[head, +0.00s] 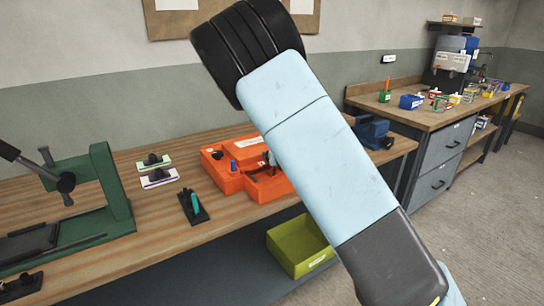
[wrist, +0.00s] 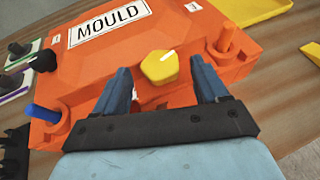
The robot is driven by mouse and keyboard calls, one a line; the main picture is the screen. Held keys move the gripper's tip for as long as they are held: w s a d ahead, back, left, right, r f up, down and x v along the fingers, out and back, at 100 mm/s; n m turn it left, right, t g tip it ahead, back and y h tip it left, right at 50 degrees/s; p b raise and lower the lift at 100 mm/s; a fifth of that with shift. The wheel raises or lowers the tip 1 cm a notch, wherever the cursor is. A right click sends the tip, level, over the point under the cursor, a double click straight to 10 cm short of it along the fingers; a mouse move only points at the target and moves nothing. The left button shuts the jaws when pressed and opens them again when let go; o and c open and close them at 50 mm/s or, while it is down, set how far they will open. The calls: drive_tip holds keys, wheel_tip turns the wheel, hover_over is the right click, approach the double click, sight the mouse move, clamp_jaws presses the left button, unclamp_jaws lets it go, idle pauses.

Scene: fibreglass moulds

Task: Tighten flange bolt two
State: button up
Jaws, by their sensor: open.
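The orange mould (head: 226,178) sits on the wooden bench in the head view, partly hidden behind my arm. In the wrist view the mould (wrist: 190,18) carries a white "MOULD" label. Three bolt-like heads show on its near side: a blue one (wrist: 43,113) at left, a yellow one (wrist: 158,67) in the middle and an orange one (wrist: 226,38) at right. No number is readable, so I cannot tell which is bolt two. My gripper (wrist: 160,75) is open, with its blue fingers on either side of the yellow head and visible gaps between. Its height over the head is unclear.
A green press (head: 105,190) stands at the left of the bench. Small trays with dark knobs (head: 158,178) and a dark holder with a teal tool (head: 195,205) lie left of the mould. A blue vise-like object (head: 370,130) is at right. A yellow-green bin (head: 300,245) sits below.

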drive_tip(key=v, duration=1.3)
drive_tip(key=shift+s+d, duration=0.15)
drive_tip(key=shift+s, duration=0.2)
